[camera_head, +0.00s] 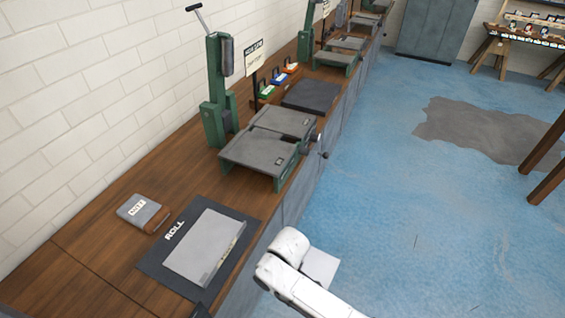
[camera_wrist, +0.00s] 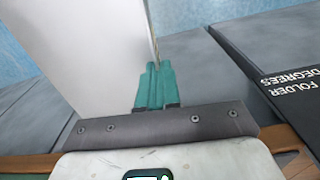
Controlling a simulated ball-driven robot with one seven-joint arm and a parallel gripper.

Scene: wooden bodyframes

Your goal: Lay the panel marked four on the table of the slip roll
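My gripper (camera_wrist: 155,80) has teal fingers that appear shut on the edge of a pale grey panel (camera_wrist: 90,45). The panel also shows beside my white arm in the head view (camera_head: 321,267), over the floor side of the bench; no number is visible on it. The fingers are hidden in the head view. On the bench, a green machine with a flat grey table (camera_head: 258,153) and a crank at its right may be the slip roll; its sign is unreadable. The table looks bare apart from a small tag.
A dark mat (camera_head: 153,265) marked ROLL lies on the near bench with a grey sheet (camera_head: 203,245) on it. A grey block (camera_head: 138,208) lies beside it. Another dark mat (camera_head: 311,96) lies farther along. Blue floor (camera_head: 400,220) is open.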

